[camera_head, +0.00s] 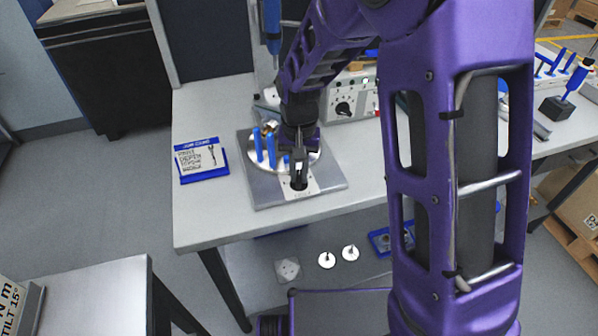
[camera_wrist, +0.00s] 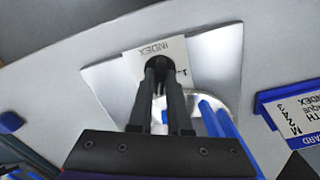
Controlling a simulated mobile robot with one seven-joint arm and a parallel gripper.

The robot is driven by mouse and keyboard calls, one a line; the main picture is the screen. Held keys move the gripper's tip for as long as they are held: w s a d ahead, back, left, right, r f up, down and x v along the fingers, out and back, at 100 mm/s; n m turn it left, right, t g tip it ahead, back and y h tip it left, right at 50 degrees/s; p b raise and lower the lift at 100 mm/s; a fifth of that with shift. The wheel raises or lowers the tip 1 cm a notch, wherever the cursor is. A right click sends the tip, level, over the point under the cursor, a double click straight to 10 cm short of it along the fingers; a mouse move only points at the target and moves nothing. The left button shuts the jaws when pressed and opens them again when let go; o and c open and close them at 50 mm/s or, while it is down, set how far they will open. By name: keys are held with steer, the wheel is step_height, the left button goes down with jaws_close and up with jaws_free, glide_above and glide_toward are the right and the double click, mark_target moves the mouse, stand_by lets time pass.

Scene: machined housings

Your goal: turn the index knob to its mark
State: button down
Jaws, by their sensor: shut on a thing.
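The index knob (camera_wrist: 158,65) is a dark round knob on a pale plate (camera_wrist: 141,57) lettered INDEX, with a small mark beside it in the wrist view. In the head view the knob (camera_head: 299,181) sits near the front edge of the grey metal base plate (camera_head: 262,190). My gripper (camera_wrist: 160,84) reaches down onto the knob with its two dark fingers, one on each side, shut on it. The fingers hide much of the knob, and I cannot tell where its pointer stands against the mark. My gripper also shows in the head view (camera_head: 299,168).
A round silver fixture with blue posts (camera_head: 259,146) stands on the base plate right behind the knob. A job card in a blue frame (camera_head: 201,161) lies to the left. A grey panel with a black dial (camera_head: 349,107) stands behind. The bench front (camera_head: 215,225) is clear.

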mark_target(299, 176)
stand_by(0.4)
steer(key=c, duration=0.9)
jaws_free()
steer(key=shift+o, duration=0.2)
step_height(299, 176, up, 18)
steer(key=p, duration=0.2)
steer(key=shift+f, duration=0.25)
